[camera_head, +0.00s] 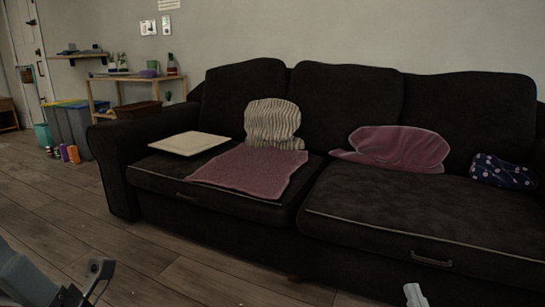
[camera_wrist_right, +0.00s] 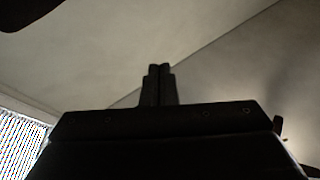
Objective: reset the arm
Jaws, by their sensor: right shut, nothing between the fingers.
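My right gripper (camera_wrist_right: 159,70) shows in the right wrist view, with its two dark fingers together and nothing between them. Behind the fingers is only a plain pale surface with a diagonal edge. In the head view a small pale tip (camera_head: 414,294) shows at the bottom edge, right of centre, in front of the sofa; it looks like part of my right arm. At the bottom left a grey link and a dark end piece (camera_head: 97,270) of my left arm show. The left fingers cannot be made out.
A dark sofa (camera_head: 370,210) fills the middle and right. On it lie a cream square (camera_head: 190,143), a striped cushion (camera_head: 272,122), a pink cloth (camera_head: 252,172), a pink cushion (camera_head: 398,148) and a dotted blue cushion (camera_head: 502,172). Bins (camera_head: 70,128) and shelves stand left. Wooden floor (camera_head: 60,205) is clear.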

